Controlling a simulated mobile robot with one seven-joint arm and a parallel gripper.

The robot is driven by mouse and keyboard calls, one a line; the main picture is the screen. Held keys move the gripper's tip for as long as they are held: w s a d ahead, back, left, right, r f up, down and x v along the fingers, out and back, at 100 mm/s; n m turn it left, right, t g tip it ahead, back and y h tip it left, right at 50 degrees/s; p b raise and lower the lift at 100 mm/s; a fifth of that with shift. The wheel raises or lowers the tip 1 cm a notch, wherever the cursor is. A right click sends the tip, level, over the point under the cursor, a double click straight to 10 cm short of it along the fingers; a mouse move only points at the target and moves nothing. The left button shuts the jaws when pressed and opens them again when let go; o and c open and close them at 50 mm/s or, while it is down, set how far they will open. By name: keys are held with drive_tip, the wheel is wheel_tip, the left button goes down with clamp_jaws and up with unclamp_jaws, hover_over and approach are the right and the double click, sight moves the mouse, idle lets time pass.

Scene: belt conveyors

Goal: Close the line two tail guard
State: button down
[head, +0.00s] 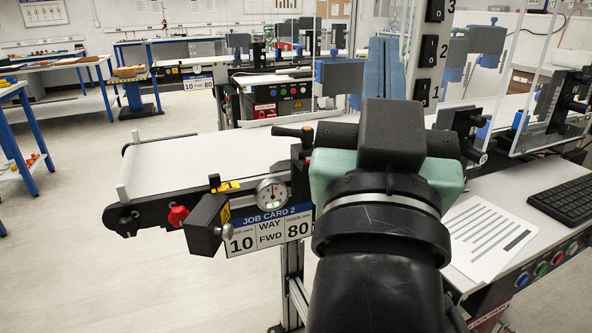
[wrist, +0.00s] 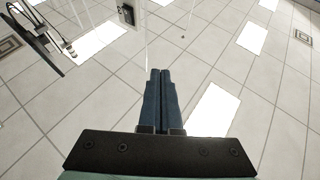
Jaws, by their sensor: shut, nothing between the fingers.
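The near conveyor carries a sign (head: 270,228) reading "JOB CARD 2". At its left end, a dark box-like guard (head: 205,226) with a yellow warning label and a small knob juts out from the near side, angled away from the frame. It looks swung open; its hinge is not clear. A red knob (head: 178,215) sits just left of it. My gripper (head: 382,45) points upward, right of the guard and well apart from it. Its blue fingers also show in the wrist view (wrist: 159,72), shut together and empty. The guard is not in the wrist view.
The white belt (head: 205,160) is bare. A round gauge (head: 271,194) and yellow clip (head: 226,186) sit along its near edge. At right are a paper sheet (head: 490,235), a keyboard (head: 565,200) and clear panels. Floor left of the conveyor is free.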

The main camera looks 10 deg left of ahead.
sight(217, 225)
drive_tip(key=w+r+g+p, duration=0.6)
drive_tip(key=r+p, duration=0.1)
drive_tip(key=p, duration=1.4)
drive_tip(key=a+f+m+g+y+p, duration=0.1)
drive_tip(key=a+f+g+y, duration=0.15)
drive_tip(key=f, duration=0.65)
drive_tip(key=a+f+m+g+y+p, duration=0.15)
drive_tip(key=a+f+y, duration=0.25)
drive_tip(key=f, duration=0.4)
drive_tip(key=s+a+f+m+g+y, duration=0.15)
drive_tip(key=s+f+m+y, duration=0.35)
drive_tip(key=f+m, duration=0.6)
drive_tip(key=w+a+f+n, duration=0.2)
drive_tip(key=w+a+f, duration=0.1)
drive_tip(key=w+a, duration=0.4)
drive_tip(key=shift+s+a+r+t+h+p, duration=0.1)
drive_tip(key=shift+s+t+h+p, duration=0.1)
drive_tip(key=shift+s+p, duration=0.65)
drive_tip(key=shift+s+a+r+t+h+p, duration=0.15)
drive_tip(key=shift+s+p, duration=0.35)
drive_tip(key=shift+s, duration=0.5)
